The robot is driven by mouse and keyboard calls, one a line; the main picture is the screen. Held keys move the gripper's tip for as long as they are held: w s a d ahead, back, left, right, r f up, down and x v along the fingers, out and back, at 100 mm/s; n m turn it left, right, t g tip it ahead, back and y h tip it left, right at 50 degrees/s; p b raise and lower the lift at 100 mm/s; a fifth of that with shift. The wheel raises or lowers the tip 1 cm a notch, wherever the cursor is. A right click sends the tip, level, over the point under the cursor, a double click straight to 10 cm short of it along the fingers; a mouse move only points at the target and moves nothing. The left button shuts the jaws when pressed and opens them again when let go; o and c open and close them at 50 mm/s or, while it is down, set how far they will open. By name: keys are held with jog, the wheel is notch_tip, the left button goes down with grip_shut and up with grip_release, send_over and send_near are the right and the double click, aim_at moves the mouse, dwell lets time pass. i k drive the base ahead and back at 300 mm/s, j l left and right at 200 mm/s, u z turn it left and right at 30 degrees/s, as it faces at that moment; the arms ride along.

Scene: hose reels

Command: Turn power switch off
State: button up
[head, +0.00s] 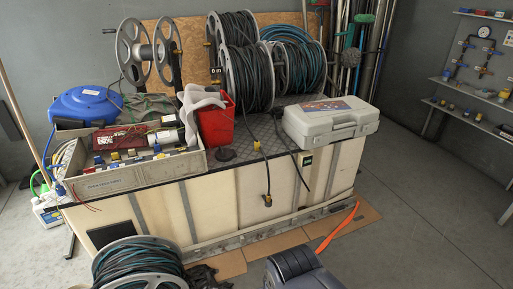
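A small dark box with a pale greenish face (307,161) sits on the front of the workbench (230,205), near its right end below the grey case. It may be the power switch, but it is too small to tell its position or any marking. A larger black panel (111,234) is set in the bench front at the left. No fingers of my gripper can be made out in the head view.
A grey case (331,121), red bucket (216,122), parts tray (130,178) and hose reels (248,75) crowd the bench top. A hose reel (140,268) and a dark grey rounded body (300,268) are at the bottom. Floor (420,210) at right is clear.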

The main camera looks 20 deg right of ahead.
aim_at(91, 170)
jog(key=i+j, duration=0.3)
jog(key=j, duration=0.15)
jog(key=i+j, duration=0.3)
jog(key=j, duration=0.15)
jog(key=i+j, duration=0.3)
jog(key=j, duration=0.15)
jog(key=i+j, duration=0.3)
jog(key=j, duration=0.2)
